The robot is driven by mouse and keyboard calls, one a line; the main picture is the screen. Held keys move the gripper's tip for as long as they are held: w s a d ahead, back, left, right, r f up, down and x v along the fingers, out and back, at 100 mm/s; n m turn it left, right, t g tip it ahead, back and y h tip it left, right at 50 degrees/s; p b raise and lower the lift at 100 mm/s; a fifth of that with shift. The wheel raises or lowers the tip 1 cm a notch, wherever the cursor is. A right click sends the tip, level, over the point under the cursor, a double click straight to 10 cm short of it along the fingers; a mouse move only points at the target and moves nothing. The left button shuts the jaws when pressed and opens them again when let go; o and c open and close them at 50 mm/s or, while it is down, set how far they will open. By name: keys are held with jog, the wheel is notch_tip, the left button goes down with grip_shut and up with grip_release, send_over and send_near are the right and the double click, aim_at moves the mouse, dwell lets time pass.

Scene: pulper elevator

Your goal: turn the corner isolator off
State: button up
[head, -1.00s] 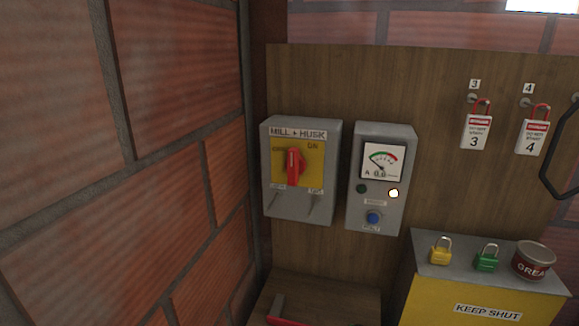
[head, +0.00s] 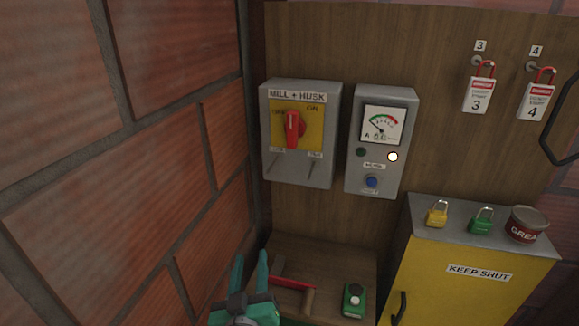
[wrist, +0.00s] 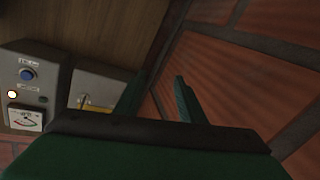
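The corner isolator is a grey box (head: 312,170) labelled MILL + HUSK on the wooden board beside the brick corner. Its red handle (head: 292,128) stands roughly upright on a yellow plate, with the OFF mark at its upper left and ON at its upper right. My gripper (head: 251,271) is at the bottom of the head view, below the isolator, fingers apart and empty. In the wrist view my gripper (wrist: 158,95) is also open, facing the brick corner. Part of the isolator box (wrist: 105,74) shows there left of the fingers; its handle is hidden.
A grey meter box (head: 380,150) with a lit lamp and blue button is right of the isolator. Below are a wooden shelf (head: 325,255) with a red-handled tool and a green item, and a yellow cabinet (head: 470,295) carrying padlocks and a tin. Brick wall (head: 180,100) borders the left.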

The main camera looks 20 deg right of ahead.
jog(key=w+d+r+m+h, duration=0.1)
jog(key=d+r+m+h, duration=0.1)
jog(key=r, duration=0.6)
jog(key=w+d+r+m+h, duration=0.1)
jog(key=w+d+r, duration=0.1)
jog(key=r, duration=0.5)
jog(key=m+g+h, duration=0.2)
jog(key=m, duration=0.2)
send_near(291, 129)
jog(key=x, duration=0.9)
grip_shut()
